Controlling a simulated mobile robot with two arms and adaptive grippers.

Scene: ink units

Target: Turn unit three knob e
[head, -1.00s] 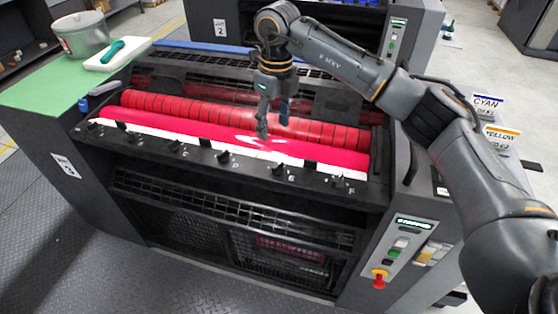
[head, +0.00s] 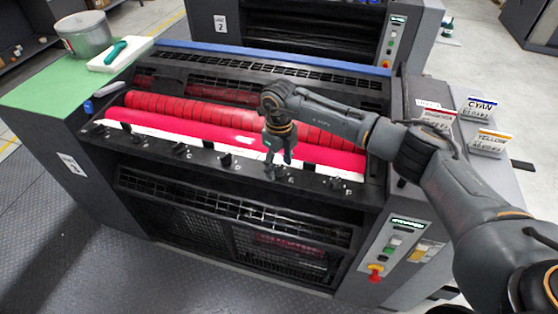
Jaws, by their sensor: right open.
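Unit three (head: 68,163) is the near grey press, marked 3 on its left side. A row of black knobs runs along its front ledge below the pink roller. Knob e (head: 281,173) is the second from the right, small and partly covered by my gripper. My right gripper (head: 279,166) points down at knob e, its fingers open and close around or just above it; I cannot tell whether they touch. Knob D (head: 226,159) is to the left and knob F (head: 337,184) to the right. My left gripper is out of view.
The pink ink roller (head: 190,131) lies just behind the knobs. A green mat (head: 45,88) with a grey pot (head: 84,36) and a white tray (head: 121,54) is at the left. Label cards (head: 489,141) stand at the right. Unit two is behind.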

